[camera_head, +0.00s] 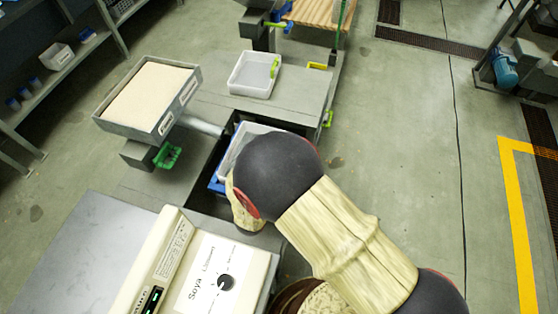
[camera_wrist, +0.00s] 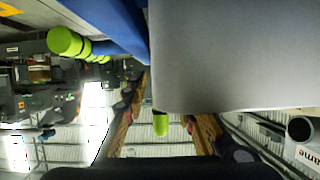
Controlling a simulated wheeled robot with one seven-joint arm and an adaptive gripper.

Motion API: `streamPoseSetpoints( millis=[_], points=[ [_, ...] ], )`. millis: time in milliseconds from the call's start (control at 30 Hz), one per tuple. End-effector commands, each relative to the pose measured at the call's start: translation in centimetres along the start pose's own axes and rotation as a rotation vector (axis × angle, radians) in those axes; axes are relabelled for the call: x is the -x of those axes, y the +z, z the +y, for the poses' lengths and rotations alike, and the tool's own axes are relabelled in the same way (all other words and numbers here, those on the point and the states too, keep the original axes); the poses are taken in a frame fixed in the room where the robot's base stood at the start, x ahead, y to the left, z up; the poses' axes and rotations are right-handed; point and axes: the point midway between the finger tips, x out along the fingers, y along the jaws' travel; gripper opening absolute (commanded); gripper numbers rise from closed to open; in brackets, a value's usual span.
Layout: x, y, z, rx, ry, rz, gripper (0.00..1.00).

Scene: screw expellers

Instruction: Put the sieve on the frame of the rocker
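A shallow grey tray (camera_head: 148,95) with a beige flat surface stands at the upper left in the head view; I cannot tell whether it is the sieve. A blue-edged frame with a pale tray (camera_head: 245,140) inside lies under my arm, and its right part is hidden. I cannot tell for sure which part is the rocker's frame. My gripper is hidden behind my arm in the head view. In the wrist view a large grey surface (camera_wrist: 230,60) and a blue part (camera_wrist: 112,22) are very close.
A white bin (camera_head: 254,75) with a green item stands on the grey bench (camera_head: 305,90) beyond. A cream control box (camera_head: 215,275) labelled Soya stands in front. Green knobs (camera_head: 167,156) and lime cylinders (camera_wrist: 65,42) stick out.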

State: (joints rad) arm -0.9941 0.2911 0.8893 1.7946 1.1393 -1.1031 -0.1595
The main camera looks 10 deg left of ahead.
Motion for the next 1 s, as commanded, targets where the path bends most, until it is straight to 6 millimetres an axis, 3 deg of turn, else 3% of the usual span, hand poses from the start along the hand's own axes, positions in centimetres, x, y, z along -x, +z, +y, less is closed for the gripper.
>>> streamPoseSetpoints(
  millis=[300,500,1000],
  points=[
    [6.8,-0.3,-0.1,0.003,-0.005,0.0,0.27],
    [9.4,-0.2,-0.1,0.001,-0.003,0.0,0.27],
    [10.3,0.0,0.0,0.0,0.0,0.0,0.27]
  ],
)
